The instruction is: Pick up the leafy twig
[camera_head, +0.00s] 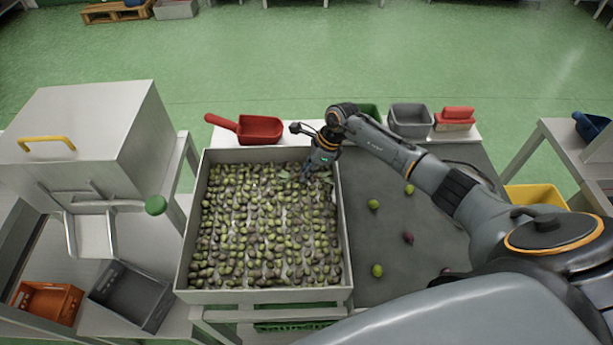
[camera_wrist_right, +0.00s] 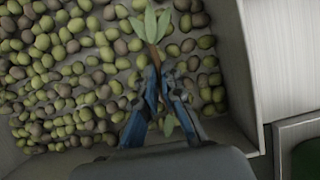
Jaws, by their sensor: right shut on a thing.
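The leafy twig (camera_wrist_right: 153,50) shows in the right wrist view, with pale green leaves and a brown stem between my fingertips. My right gripper (camera_wrist_right: 164,77) is shut on the twig, over the olives. In the head view my right gripper (camera_head: 307,176) is low at the far right corner of the olive tray (camera_head: 344,230), and the twig is hard to make out there. Many green and dark olives (camera_head: 262,225) cover the tray floor. My left gripper does not show in either view.
A red scoop (camera_head: 258,129) lies behind the tray. A grey bin (camera_head: 410,120) and a red-handled brush (camera_head: 456,116) stand at the back right. A few loose olives (camera_head: 377,270) lie on the dark belt right of the tray. A metal hopper (camera_head: 85,120) stands left.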

